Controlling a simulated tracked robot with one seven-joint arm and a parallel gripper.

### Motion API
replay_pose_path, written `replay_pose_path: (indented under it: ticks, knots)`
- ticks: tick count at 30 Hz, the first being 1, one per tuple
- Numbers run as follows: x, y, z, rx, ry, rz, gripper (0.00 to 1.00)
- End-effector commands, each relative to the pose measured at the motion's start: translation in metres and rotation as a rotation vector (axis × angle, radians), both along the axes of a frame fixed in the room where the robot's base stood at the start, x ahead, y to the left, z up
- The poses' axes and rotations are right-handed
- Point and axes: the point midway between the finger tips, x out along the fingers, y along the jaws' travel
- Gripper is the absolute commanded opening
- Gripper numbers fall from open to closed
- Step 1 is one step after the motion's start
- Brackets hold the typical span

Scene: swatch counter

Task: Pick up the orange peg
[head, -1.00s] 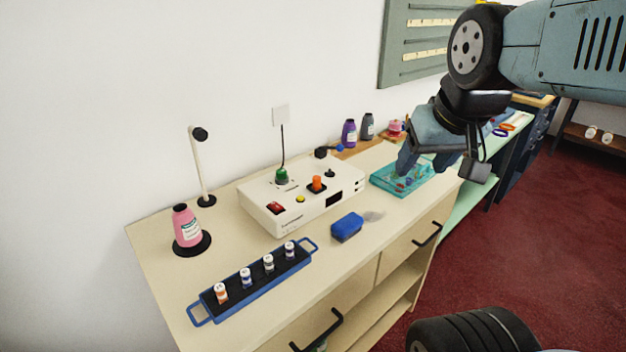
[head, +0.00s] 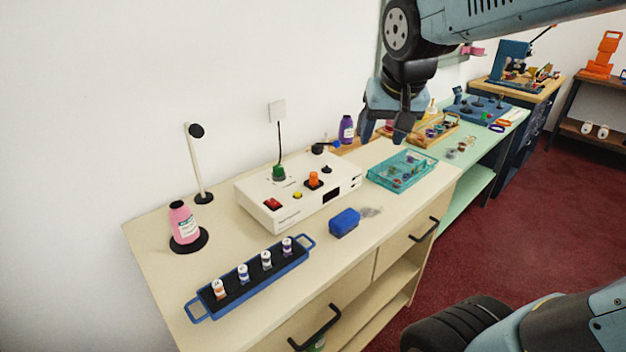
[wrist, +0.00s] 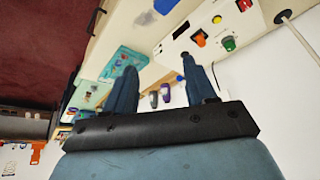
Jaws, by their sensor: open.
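An orange upright piece (head: 313,179), which looks like the orange peg, stands on top of the white control box (head: 262,205). It also shows in the wrist view (wrist: 199,38), with the green knob beside it. My gripper (head: 384,133) is open and empty, pointing down above and behind the teal tray (head: 375,177). It is to the right of the orange piece and higher, apart from it. In the wrist view, the two fingers of my gripper (wrist: 158,66) are spread with nothing between them. Small items lie in the teal tray, too small to name.
A blue block (head: 344,222) lies in front. A blue rack (head: 197,309) holds several vials. A pink bottle (head: 183,223) and a lamp stand left.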

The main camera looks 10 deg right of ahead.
Motion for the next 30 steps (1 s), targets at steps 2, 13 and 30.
replay_pose_path:
  ticks: [2, 13, 30]
  knots:
    - [0.022, 0.012, -0.006, 0.000, 0.014, -0.009, 0.56]
    - [0.108, 0.078, -0.042, -0.019, 0.042, -0.076, 0.56]
    - [0.151, 0.114, -0.092, -0.036, 0.039, -0.106, 0.56]
